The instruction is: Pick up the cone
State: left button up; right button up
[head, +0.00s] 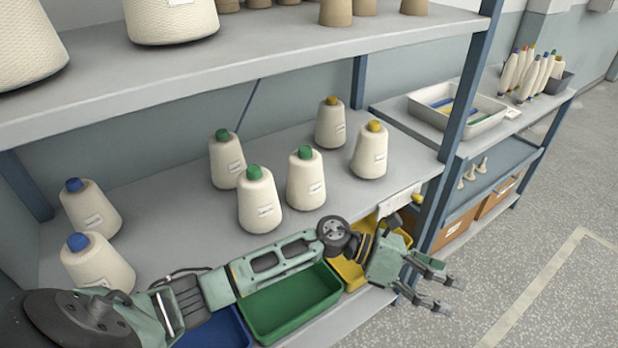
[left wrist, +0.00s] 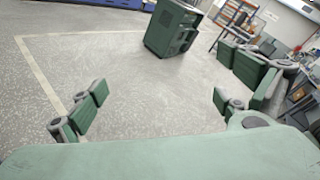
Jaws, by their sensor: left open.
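Several white yarn cones stand upright on the middle shelf in the head view. Two have blue tips, the front one (head: 98,266) and the rear one (head: 90,212). Three have green tips: a front one (head: 260,205), one to its right (head: 305,182) and a rear one (head: 227,162). Two have yellow tips, one at the right (head: 369,155) and one behind (head: 330,125). My left gripper (head: 437,286) is open and empty, out past the shelf's front right corner, apart from the cones. In the left wrist view its open fingers (left wrist: 155,115) have only floor between them. My right gripper is not in view.
Blue (head: 215,330), green (head: 290,303) and yellow (head: 352,272) bins sit below the shelf's front edge, partly behind my left arm. A blue post (head: 462,120) stands at the shelf's right. A side shelf holds a grey tray (head: 470,128). The floor at right is clear.

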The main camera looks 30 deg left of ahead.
aim_at(308, 162)
pick_arm(q)
jog(key=s+a+m+g+y, duration=0.4)
jog(key=s+m+y, duration=0.15)
jog(key=m, duration=0.45)
jog(key=w+a+r+m+t+y+p, duration=0.1)
jog(key=a+r+m+y, duration=0.2)
jog(key=a, duration=0.5)
jog(key=w+a+r+m+t+y, duration=0.1)
jog(key=w+a+r+m+y, duration=0.15)
jog(key=a+y, duration=0.45)
jog(key=a+r+m+t+y+p, duration=0.1)
jog(key=a+r+m+t+y, duration=0.15)
jog(key=a, duration=0.65)
jog(key=shift+n+g+y, duration=0.3)
jog(key=shift+g+y, duration=0.2)
jog(key=shift+g, duration=0.05)
jog(key=w+a+p, duration=0.1)
jog(key=w+a, duration=0.1)
jog(key=w+a+p, duration=0.2)
jog(key=w+a, duration=0.1)
jog(key=w+a+p, duration=0.1)
jog(key=w+a, duration=0.1)
jog(key=shift+w+a+r, duration=0.15)
jog(key=shift+w+r, duration=0.15)
jog(key=shift+r, duration=0.1)
jog(key=shift+w+a+p, duration=0.55)
jog(key=shift+w+p, duration=0.05)
jog(key=p+x, duration=0.1)
jog(key=x, duration=0.4)
jog(key=shift+f, duration=0.2)
